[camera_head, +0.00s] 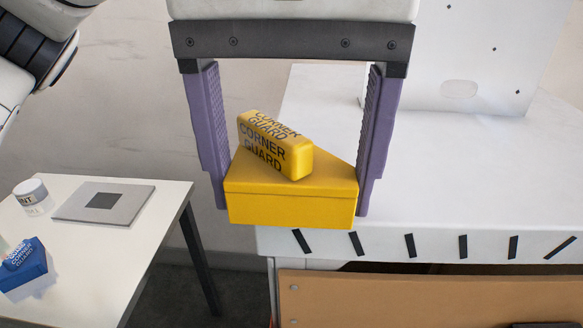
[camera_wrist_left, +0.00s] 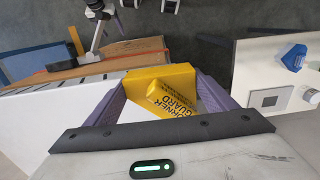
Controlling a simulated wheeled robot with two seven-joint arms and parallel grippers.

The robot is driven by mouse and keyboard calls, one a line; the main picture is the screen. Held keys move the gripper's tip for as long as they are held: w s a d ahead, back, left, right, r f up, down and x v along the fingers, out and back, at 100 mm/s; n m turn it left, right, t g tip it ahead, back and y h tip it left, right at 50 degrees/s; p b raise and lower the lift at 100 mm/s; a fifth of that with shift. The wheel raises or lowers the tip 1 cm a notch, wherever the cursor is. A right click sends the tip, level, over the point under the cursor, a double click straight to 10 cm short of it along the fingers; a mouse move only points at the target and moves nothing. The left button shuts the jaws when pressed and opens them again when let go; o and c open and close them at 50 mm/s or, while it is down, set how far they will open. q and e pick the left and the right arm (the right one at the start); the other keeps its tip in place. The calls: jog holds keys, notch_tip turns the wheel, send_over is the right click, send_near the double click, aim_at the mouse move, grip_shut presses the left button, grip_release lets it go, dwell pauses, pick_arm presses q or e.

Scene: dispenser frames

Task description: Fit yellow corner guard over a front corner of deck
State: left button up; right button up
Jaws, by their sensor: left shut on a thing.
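The yellow corner guard (camera_head: 290,208) is a block with a raised, labelled grip on top. It is at the front left corner of the white deck (camera_head: 440,190), and its lower front edge overlaps the deck's front edge in the head view. How far it sits down on the corner is hidden. My left gripper (camera_head: 292,211) comes down from above, its purple fingers shut on the guard's two sides. In the left wrist view the guard (camera_wrist_left: 180,78) shows between the fingers, against the deck (camera_wrist_left: 60,115).
A side table (camera_head: 120,235) at the left holds a blue corner guard (camera_head: 22,265), a small white jar (camera_head: 31,193) and a grey plate (camera_head: 80,210) with a dark square. A gap separates it from the deck. A white upright panel (camera_head: 460,50) stands at the back; a brown panel (camera_head: 430,298) lies below the deck.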

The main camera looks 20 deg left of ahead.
pick_arm(q)
jog(key=shift+f, duration=0.45)
jog(key=o, duration=1.1)
notch_tip(320, 180, up, 10)
jog(key=p, duration=0.3)
jog(key=shift+r, duration=0.2)
